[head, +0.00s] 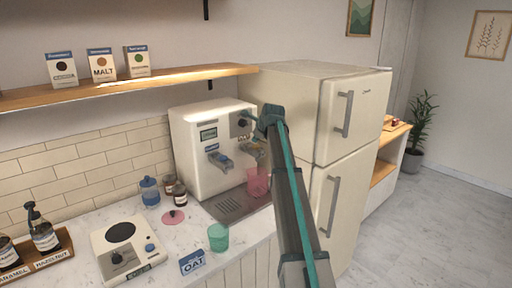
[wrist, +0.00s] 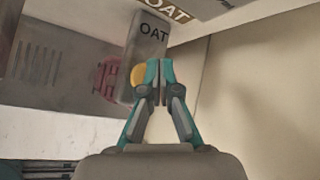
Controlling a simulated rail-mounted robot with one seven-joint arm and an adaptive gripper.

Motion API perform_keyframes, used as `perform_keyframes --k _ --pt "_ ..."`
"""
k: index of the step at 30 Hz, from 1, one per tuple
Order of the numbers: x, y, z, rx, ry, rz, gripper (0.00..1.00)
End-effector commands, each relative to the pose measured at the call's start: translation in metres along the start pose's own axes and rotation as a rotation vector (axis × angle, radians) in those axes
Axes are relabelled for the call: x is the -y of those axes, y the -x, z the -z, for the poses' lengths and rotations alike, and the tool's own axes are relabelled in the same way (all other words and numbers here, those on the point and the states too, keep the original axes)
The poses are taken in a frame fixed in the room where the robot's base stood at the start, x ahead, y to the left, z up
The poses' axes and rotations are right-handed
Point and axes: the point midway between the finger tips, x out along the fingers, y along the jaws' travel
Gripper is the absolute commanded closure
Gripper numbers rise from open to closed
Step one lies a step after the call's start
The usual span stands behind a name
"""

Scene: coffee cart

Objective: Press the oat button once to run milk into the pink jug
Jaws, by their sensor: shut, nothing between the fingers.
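The cream milk machine (head: 192,137) stands on the counter against the wall. The pink jug (head: 258,182) stands on its drip tray under the right-hand spout; its pinkish rim shows in the wrist view (wrist: 106,78), partly behind a grey block marked OAT (wrist: 150,42). A round yellow piece, which looks like the oat button (wrist: 137,77), sits at the lower end of that block, partly covered by my left finger. My gripper (wrist: 160,68) is shut and empty, its tips close beside the yellow piece; contact cannot be told. In the head view my gripper (head: 262,122) is at the machine's right front.
The fridge (head: 335,125) stands close to the right of the machine. A green cup (head: 218,237), an OAT card (head: 192,262), a pink disc (head: 173,217), a scale (head: 128,248) and a blue jar (head: 149,191) are on the counter. A wooden shelf (head: 150,86) hangs above.

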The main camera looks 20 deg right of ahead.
Motion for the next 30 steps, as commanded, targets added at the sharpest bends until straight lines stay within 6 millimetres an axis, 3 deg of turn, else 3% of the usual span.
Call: perform_keyframes --k 30 --pt "-0.0043 -0.006 0.0043 0.0 0.0 0.0 1.0"
